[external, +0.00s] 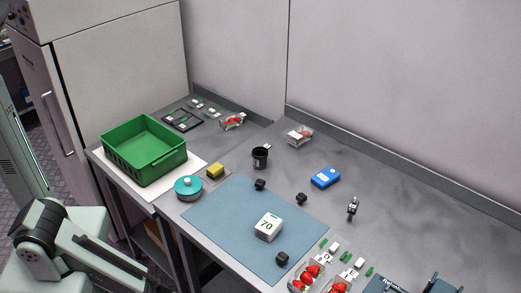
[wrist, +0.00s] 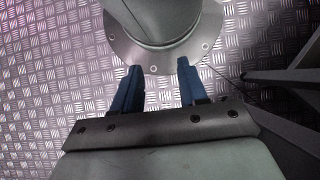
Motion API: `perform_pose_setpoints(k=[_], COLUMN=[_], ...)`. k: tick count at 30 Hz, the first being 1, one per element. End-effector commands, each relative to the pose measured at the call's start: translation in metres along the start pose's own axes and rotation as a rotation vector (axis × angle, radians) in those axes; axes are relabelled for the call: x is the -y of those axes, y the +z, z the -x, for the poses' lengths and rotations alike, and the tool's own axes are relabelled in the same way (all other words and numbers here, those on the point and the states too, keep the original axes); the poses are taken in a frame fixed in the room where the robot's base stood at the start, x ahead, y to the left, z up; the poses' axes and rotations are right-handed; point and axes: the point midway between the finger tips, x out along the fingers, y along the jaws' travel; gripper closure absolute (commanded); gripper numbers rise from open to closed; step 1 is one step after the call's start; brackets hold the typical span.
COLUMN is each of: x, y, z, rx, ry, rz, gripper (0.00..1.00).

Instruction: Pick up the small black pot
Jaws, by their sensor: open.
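The small black pot (external: 260,158) stands upright on the grey table, behind the blue mat in the external view. A small pale item shows at its rim. My gripper (wrist: 157,75) shows in the wrist view with its two blue fingers apart and nothing between them. It faces the metal floor and my round base, away from the table. In the external view my arm is at the lower left and the gripper's fingers do not show. The pot is not in the wrist view.
A green crate (external: 112,158) stands at the left. A teal round container (external: 188,188), a yellow sponge (external: 215,171), a blue box (external: 325,178) and small black blocks (external: 301,199) surround the pot. A white block marked 70 (external: 268,227) sits on the blue mat (external: 215,217). Berry packs (external: 306,276) are in front.

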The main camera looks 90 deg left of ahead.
Motion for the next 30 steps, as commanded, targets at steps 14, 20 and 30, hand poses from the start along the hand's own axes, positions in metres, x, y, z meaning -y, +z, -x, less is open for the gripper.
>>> perform_pose_setpoints(k=[14, 20, 30], x=[0.0, 0.0, -0.0003], y=[0.0, 0.0, -0.0009], z=[0.0, 0.0, 0.0007], rx=[0.0, 0.0, -0.002], ry=[0.0, 0.0, 0.0], rz=[0.0, 0.0, 0.001], gripper=[0.4, 0.21, 0.11])
